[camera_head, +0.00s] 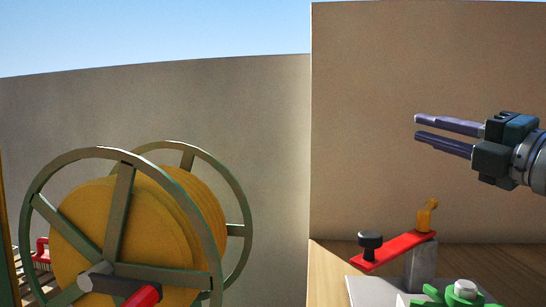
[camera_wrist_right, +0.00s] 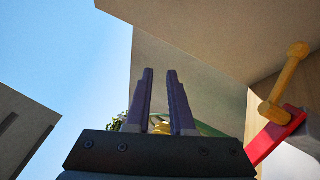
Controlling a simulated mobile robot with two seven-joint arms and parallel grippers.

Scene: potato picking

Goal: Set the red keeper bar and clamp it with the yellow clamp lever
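The red keeper bar (camera_head: 393,251) lies slanted, its right end on a grey post (camera_head: 421,268) and a black knob (camera_head: 370,241) at its left end. The yellow clamp lever (camera_head: 427,216) stands up at the bar's right end. My right gripper (camera_head: 417,128) is open and empty, above the bar and pointing left, apart from it. In the right wrist view, the gripper's fingers (camera_wrist_right: 160,98) are spaced apart with nothing between them touching. The lever (camera_wrist_right: 284,82) and part of the bar (camera_wrist_right: 274,137) show at the right there. My left gripper is not in view.
A large reel with a yellow drum (camera_head: 120,235) and green-grey wheel rims stands at the left. A green part with a white hub (camera_head: 465,289) sits near the front right. The wooden top (camera_head: 325,271) has bare room left of the post. Beige walls stand behind.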

